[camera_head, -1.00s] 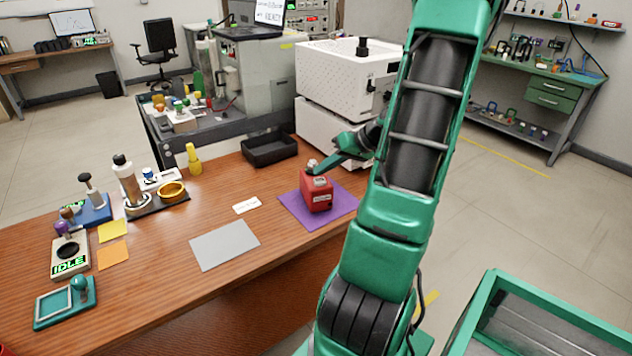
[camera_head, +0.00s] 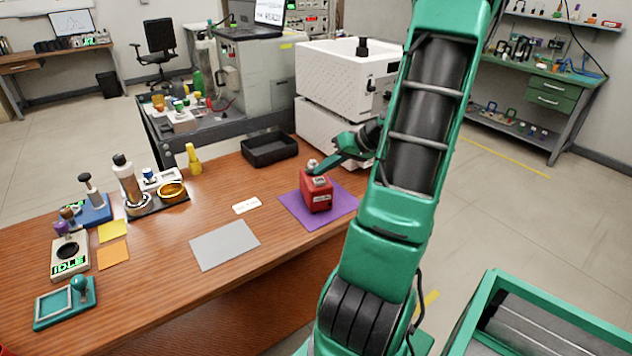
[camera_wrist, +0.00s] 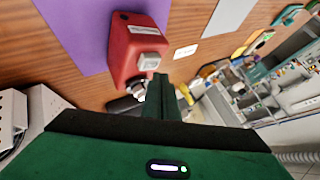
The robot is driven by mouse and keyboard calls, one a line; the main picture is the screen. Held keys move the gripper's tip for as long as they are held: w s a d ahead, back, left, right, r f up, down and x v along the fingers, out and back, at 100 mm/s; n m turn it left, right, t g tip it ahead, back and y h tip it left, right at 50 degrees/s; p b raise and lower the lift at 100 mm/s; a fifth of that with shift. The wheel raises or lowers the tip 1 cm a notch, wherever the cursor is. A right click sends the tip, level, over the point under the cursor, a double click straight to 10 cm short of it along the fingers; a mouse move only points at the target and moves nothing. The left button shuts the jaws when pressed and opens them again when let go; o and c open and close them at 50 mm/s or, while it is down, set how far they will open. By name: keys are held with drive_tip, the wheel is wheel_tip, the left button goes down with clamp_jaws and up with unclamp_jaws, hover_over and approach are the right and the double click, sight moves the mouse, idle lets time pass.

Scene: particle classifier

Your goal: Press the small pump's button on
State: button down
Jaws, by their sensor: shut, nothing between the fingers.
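The small pump is a red box (camera_head: 317,196) standing on a purple mat (camera_head: 290,206) near the right end of the brown table. It has a light grey piece on its face and a silvery fitting (camera_head: 312,166) on top.
A black tray (camera_head: 269,150) and a white machine (camera_head: 330,75) stand behind the pump. A grey sheet (camera_head: 224,245) and a small white label (camera_head: 246,206) lie to its left. Bottles, a gold dish (camera_head: 172,192) and an IDLE display device (camera_head: 70,258) occupy the left side.

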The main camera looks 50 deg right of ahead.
sight(324, 180)
drive_tip(key=shift+f, duration=0.15)
drive_tip(key=shift+s+f, duration=0.1)
drive_tip(key=shift+f, duration=0.1)
drive_tip(key=shift+f, duration=0.85)
idle(1.3)
drive_tip(key=shift+r, duration=1.25)
drive_tip(key=shift+r, duration=2.55)
